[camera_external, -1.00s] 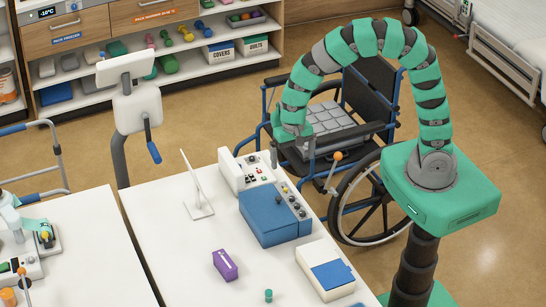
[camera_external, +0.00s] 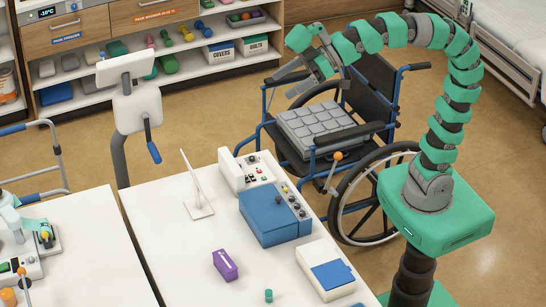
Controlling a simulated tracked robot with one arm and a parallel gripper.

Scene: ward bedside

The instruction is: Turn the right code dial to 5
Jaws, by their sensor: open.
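A blue box (camera_external: 268,221) stands on the white table, with a grey panel (camera_external: 291,206) along its right side. Several small dark knobs sit on that panel. They are too small for me to read a setting or to tell which one is the right code dial. My gripper (camera_external: 278,88) is open and empty.
A white control unit (camera_external: 245,171) with coloured buttons stands behind the blue box. The wheelchair (camera_external: 340,125) stands close behind the table.

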